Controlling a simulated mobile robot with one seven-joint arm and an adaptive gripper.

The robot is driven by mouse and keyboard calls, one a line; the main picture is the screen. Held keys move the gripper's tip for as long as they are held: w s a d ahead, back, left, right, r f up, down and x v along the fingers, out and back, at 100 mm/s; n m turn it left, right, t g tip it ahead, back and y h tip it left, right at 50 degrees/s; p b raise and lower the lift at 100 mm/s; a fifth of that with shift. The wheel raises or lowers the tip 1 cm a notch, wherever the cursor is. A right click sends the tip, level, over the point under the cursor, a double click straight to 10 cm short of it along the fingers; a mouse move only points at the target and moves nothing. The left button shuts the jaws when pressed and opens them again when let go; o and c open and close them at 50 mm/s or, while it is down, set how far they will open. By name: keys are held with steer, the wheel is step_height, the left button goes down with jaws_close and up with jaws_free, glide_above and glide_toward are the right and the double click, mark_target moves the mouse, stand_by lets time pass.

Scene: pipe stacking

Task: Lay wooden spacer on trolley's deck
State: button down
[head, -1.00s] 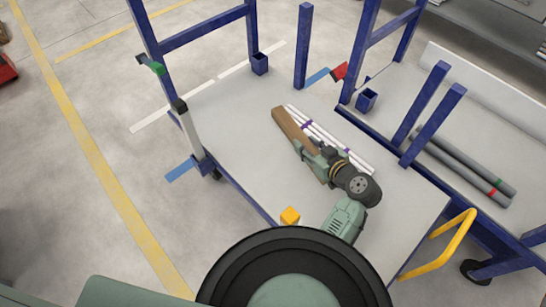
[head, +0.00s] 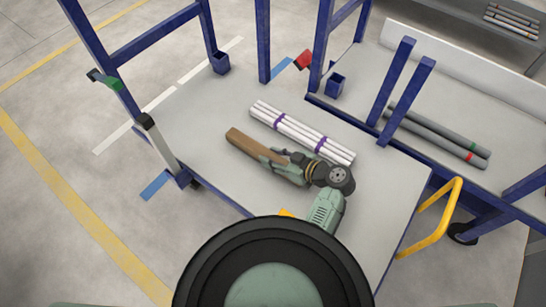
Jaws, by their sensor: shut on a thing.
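The wooden spacer (head: 250,145) is a brown bar in the head view, over the grey deck of the trolley (head: 200,120). My gripper (head: 285,160) is shut on the spacer toward its right end. The spacer lies roughly level, slanting from upper left to lower right. I cannot tell whether it touches the deck or hangs a little above it. Its right end is hidden by my gripper and wrist.
A bundle of white pipes (head: 300,131) with purple bands lies on the deck just behind the spacer. Blue posts (head: 263,40) stand at the deck's back edge. A neighbouring trolley holds grey pipes (head: 440,135). A yellow handle (head: 440,220) is at right. The deck's left part is clear.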

steer(key=shift+f, duration=0.5)
steer(key=shift+f, duration=0.1)
steer(key=c, duration=1.1)
jaws_free()
steer(key=shift+d, duration=0.1)
steer(key=b+v, duration=0.2)
steer(key=v, duration=1)
